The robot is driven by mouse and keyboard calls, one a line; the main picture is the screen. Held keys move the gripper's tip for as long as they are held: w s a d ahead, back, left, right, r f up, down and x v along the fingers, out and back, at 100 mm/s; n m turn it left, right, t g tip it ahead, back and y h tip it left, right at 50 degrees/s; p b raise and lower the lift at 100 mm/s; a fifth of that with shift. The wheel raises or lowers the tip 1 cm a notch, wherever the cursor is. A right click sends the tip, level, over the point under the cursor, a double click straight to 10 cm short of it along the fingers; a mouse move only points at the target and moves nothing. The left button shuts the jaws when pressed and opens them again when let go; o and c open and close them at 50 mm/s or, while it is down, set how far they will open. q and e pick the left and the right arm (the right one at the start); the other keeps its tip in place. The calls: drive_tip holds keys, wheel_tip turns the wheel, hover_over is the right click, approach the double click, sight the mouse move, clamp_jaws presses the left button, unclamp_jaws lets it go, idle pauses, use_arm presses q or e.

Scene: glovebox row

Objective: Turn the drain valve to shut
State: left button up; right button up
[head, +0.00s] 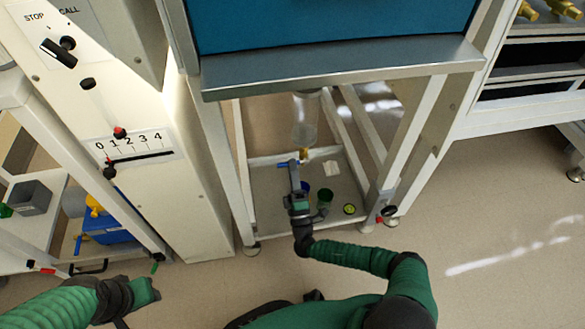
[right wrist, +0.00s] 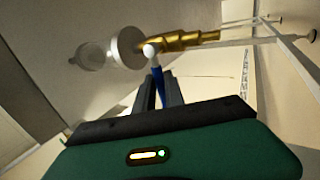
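The drain valve is a brass fitting (head: 304,153) below a clear cylinder (head: 304,120) under the blue-fronted cabinet. Its blue lever (head: 283,164) points left in the head view. In the right wrist view the brass body (right wrist: 182,41) lies across the top, and the blue lever (right wrist: 158,84) runs down from a white knob between my dark fingers. My right gripper (head: 294,172) is at the lever, its fingers close on both sides and apparently shut on it. My left gripper (head: 143,291) is low at the left, away from the valve; its fingers are unclear.
White frame legs stand on both sides. A white panel with a 0–4 scale (head: 135,147) stands left. Floor at right is clear.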

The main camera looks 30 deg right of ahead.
drive_tip(key=o, duration=0.4)
drive_tip(key=shift+d+f, duration=0.1)
drive_tip(key=shift+d, duration=0.05)
drive_tip(key=v, duration=0.7)
drive_tip(key=shift+s+b, duration=0.2)
drive_tip(key=shift+b, duration=0.1)
drive_tip(key=shift+f, duration=0.15)
